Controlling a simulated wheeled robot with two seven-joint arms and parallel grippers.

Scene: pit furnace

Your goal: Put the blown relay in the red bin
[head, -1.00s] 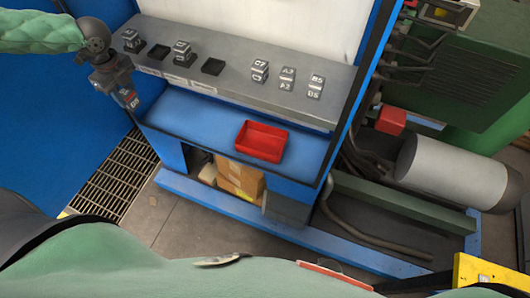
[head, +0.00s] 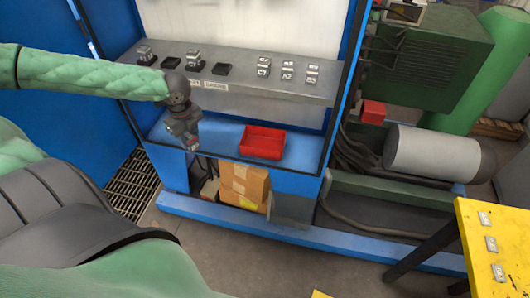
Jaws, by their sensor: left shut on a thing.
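The red bin (head: 262,143), a shallow open tray, sits on the blue lower shelf and looks empty. My left gripper (head: 189,138) points down in front of the grey ledge, to the left of the red bin and apart from it. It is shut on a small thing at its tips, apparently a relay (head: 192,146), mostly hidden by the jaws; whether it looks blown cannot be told. My right gripper is not in view.
The grey ledge (head: 240,84) holds two relays and two dark empty sockets (head: 222,69) at left, with three labelled relays (head: 287,71) at right. A yellow table (head: 470,240) with small grey pieces stands at lower right. Cardboard boxes (head: 243,185) sit under the blue shelf.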

